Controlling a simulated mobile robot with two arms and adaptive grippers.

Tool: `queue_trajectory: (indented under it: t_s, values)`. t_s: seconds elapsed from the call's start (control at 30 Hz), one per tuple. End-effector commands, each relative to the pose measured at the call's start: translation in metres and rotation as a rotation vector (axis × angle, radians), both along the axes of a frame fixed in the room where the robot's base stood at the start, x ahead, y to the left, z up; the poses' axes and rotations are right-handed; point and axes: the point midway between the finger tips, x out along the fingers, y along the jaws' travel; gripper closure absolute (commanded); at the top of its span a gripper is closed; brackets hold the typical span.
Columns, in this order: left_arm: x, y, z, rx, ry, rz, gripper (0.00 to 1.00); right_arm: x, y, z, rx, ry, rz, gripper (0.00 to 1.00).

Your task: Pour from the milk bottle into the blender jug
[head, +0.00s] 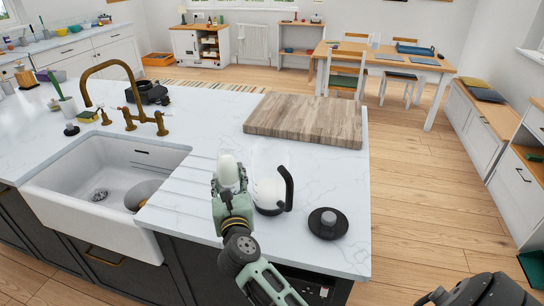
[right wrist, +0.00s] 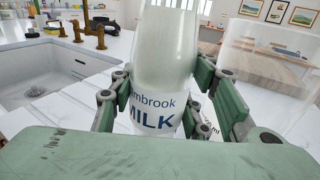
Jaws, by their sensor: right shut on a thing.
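The milk bottle (head: 228,172) is white with a label reading "MILK", which shows close up in the right wrist view (right wrist: 160,105). My right gripper (head: 231,192) is shut on it, with its fingers on both sides of the label. The bottle looks roughly upright. The blender jug (head: 268,190), clear with a black handle on its right, stands on the white counter just right of the bottle. Its see-through wall also shows at the right of the right wrist view (right wrist: 262,75). I cannot tell whether the jug holds any milk. My left gripper is not in view.
A round black lid-like piece (head: 328,223) lies right of the jug near the counter's (head: 215,140) front edge. A thick wooden board (head: 306,120) lies behind the jug. The white sink (head: 85,210) with a brass tap (head: 110,72) is on the left.

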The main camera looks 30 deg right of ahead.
Motion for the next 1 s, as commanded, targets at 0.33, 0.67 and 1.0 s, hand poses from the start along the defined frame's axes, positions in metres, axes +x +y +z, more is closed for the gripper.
queue_trajectory:
  t_s: [0.33,0.67,1.0]
  values:
    - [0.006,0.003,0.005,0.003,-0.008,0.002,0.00,0.000,0.000,0.008,0.006,-0.008,0.000,1.00]
    - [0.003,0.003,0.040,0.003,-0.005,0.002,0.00,0.000,-0.002,0.056,0.112,-0.039,0.000,1.00]
    - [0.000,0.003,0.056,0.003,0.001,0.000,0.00,-0.001,-0.005,0.085,0.277,-0.080,0.000,1.00]
